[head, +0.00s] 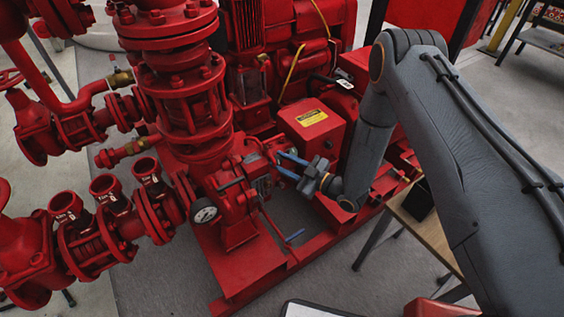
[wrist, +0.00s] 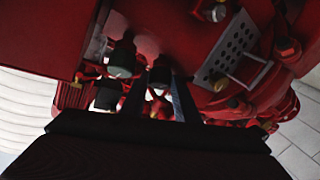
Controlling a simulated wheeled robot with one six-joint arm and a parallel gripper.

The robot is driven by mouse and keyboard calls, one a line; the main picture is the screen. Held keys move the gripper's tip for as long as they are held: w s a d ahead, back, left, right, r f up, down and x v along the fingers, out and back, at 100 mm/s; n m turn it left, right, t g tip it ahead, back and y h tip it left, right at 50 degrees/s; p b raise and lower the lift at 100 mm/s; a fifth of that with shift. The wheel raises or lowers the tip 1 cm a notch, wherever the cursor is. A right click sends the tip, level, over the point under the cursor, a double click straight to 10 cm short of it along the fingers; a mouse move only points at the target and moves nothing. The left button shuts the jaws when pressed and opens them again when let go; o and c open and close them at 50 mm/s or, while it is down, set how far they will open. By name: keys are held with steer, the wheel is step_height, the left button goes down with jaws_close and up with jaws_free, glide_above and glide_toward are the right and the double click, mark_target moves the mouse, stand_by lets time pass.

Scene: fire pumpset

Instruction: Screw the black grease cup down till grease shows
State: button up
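My gripper (head: 279,163) reaches in from the right at the red pump casing, beside the pump's shaft area. Its two fingers are apart, with a gap between them, and I see nothing held. In the wrist view, my gripper (wrist: 160,82) shows as two dark fingers pointing toward the machinery. A dark rounded cap (wrist: 121,62) is just left of the fingers. Another small dark part (wrist: 160,74) shows between the fingertips. The view is too dim to tell which of these is the black grease cup. In the head view I cannot make out the cup, and no grease is discernible.
A red box with a yellow label (head: 311,117) stands just behind my gripper. A pressure gauge (head: 205,211) and red flanged pipes are to the left. A perforated metal plate (wrist: 232,48) is right of the fingers in the wrist view. A wooden-topped table (head: 428,232) stands at the right.

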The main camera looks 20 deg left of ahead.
steer(key=o, duration=0.3)
